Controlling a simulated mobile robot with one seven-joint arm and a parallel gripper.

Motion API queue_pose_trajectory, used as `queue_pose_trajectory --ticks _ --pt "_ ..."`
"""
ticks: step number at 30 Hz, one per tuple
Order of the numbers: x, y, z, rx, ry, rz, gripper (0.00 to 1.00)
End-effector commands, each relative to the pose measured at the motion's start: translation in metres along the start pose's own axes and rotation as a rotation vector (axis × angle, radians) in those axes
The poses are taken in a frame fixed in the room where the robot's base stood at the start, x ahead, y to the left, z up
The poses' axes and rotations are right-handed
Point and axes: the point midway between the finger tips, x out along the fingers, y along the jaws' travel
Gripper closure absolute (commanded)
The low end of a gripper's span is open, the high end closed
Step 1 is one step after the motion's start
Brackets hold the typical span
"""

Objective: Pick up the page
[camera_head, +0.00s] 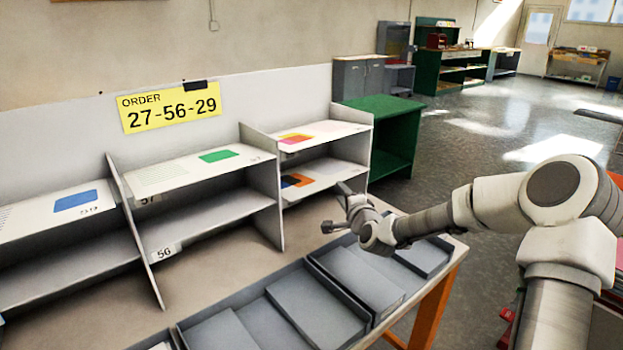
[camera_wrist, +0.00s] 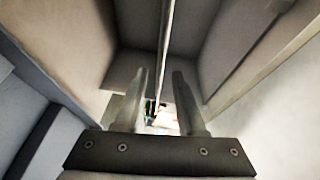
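Several pages lie in the white shelf unit in the head view. A page with a blue block (camera_head: 76,201) is on the upper left, one with a green block (camera_head: 218,156) on the upper middle, and one with pink and yellow (camera_head: 296,138) on the upper right. A page with orange and black blocks (camera_head: 297,181) lies in the lower right compartment. My gripper (camera_head: 338,207) is in front of that compartment, apart from the page. In the wrist view my gripper (camera_wrist: 160,74) has its fingers apart with nothing held. A small coloured patch, perhaps a page, shows between them.
A yellow sign (camera_head: 171,106) reads ORDER 27-56-29. The shelf label 56 (camera_head: 164,252) is at the lower middle, where the compartment looks empty. Thin dividers, including one (camera_head: 265,195), separate the compartments. Grey trays (camera_head: 300,308) fill the table's front. A green cabinet (camera_head: 392,135) stands behind.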

Motion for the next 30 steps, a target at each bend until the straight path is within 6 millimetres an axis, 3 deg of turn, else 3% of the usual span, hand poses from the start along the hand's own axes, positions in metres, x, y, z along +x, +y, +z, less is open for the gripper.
queue_pose_trajectory --ticks 5,15,26,30 --pt "0.009 0.0 0.002 0.0 -0.002 0.001 0.61" --pt "0.05 -0.004 0.01 0.001 0.0 0.0 0.61" --pt "0.057 -0.005 0.01 0.0 0.0 0.001 0.61" --pt "0.057 -0.005 0.01 0.0 0.0 0.001 0.85"
